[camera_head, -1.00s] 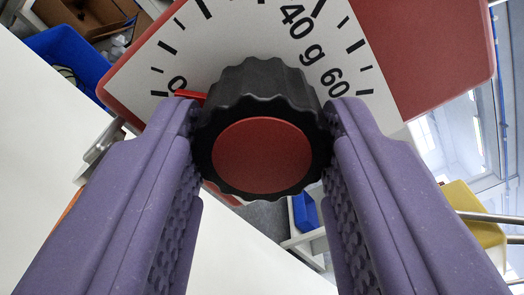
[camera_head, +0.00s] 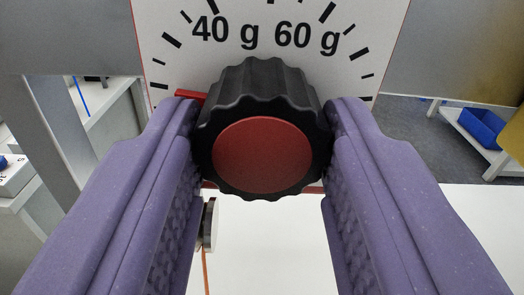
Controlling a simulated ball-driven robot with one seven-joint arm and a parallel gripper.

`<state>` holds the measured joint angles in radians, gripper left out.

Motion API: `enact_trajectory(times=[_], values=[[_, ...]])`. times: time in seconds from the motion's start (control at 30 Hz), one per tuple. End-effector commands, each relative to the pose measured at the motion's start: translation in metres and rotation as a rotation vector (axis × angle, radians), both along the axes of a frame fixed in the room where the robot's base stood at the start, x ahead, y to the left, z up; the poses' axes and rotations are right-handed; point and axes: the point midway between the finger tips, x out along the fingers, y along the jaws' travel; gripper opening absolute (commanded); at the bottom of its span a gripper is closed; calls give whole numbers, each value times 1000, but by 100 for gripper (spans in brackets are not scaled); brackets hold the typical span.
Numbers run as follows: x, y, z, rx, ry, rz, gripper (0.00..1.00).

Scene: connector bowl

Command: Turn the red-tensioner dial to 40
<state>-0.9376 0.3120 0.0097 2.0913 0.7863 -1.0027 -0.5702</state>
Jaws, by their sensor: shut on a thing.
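The red-tensioner dial (camera_head: 258,90) is a black scalloped knob with a round red cap, in the middle of the view. My gripper (camera_head: 263,112) is shut on its sides, with one purple finger at its left and one at its right. A white scale plate (camera_head: 275,70) lies behind the knob, with 40 g at upper left and 60 g at upper right.
A white surface (camera_head: 270,245) lies below the dial. White tables (camera_head: 105,110) and grey posts stand at left. A blue bin (camera_head: 483,126) on a white table is at far right.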

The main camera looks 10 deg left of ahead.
Motion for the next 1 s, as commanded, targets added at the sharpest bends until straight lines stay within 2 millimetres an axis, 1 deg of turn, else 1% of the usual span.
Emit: enact_trajectory(times=[0.03,0.6,0.8,1.0], values=[[0,0,-5,40,16,0,11],[0,1,-5,553,180,-1,11],[0,1,-3,708,228,-1,11],[-1,1,-2,824,267,-1,11]])
